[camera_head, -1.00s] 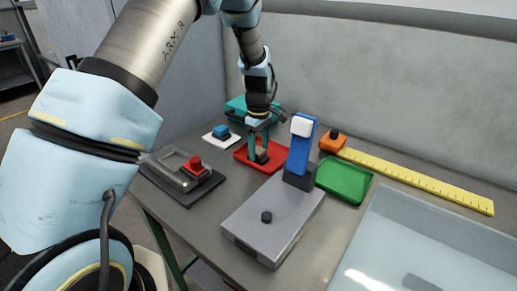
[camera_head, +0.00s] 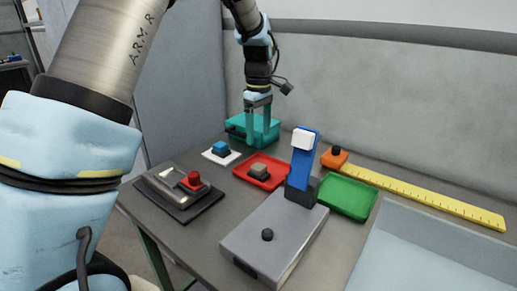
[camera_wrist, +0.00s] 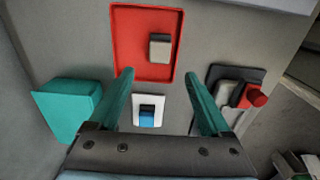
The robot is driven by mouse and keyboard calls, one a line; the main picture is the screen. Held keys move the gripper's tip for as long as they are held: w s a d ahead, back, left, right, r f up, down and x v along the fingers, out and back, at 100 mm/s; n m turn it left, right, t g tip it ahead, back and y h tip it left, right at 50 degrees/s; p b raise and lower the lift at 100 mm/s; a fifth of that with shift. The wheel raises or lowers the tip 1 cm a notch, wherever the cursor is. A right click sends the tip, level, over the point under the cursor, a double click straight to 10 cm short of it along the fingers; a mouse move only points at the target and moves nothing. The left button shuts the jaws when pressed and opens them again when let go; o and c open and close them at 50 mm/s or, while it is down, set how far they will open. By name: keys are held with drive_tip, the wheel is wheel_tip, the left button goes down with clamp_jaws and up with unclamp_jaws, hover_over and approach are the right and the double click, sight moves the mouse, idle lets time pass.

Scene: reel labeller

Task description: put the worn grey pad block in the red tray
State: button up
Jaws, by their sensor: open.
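The grey pad block (camera_head: 258,172) lies in the red tray (camera_head: 243,172), and no finger touches it. In the wrist view the block (camera_wrist: 160,46) sits inside the rim of the red tray (camera_wrist: 130,45), toward one side. My gripper (camera_head: 260,143) is open and empty, raised above the table behind the red tray. In the wrist view the fingers of my gripper (camera_wrist: 160,85) are spread apart with nothing between them at their height; the red tray lies beyond the tips.
A teal box (camera_head: 268,127) stands behind my gripper. A white pad with a blue block (camera_head: 221,148), a device with a red knob (camera_head: 193,180), a grey machine with a blue post (camera_head: 303,160), a green tray (camera_head: 345,196) and a yellow ruler (camera_head: 430,195) surround the tray.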

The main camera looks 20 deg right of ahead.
drive_tip(key=shift+r, duration=0.4)
drive_tip(key=a+m, duration=0.3)
drive_tip(key=a, duration=1.8)
drive_tip(key=s+a+f+m+t, duration=0.1)
drive_tip(key=s+a+m, duration=0.3)
drive_tip(key=s+a, duration=0.6)
drive_tip(key=a+f, duration=0.1)
drive_tip(key=a, duration=0.3)
drive_tip(key=shift+f+t, duration=0.3)
drive_tip(key=shift+f, duration=0.1)
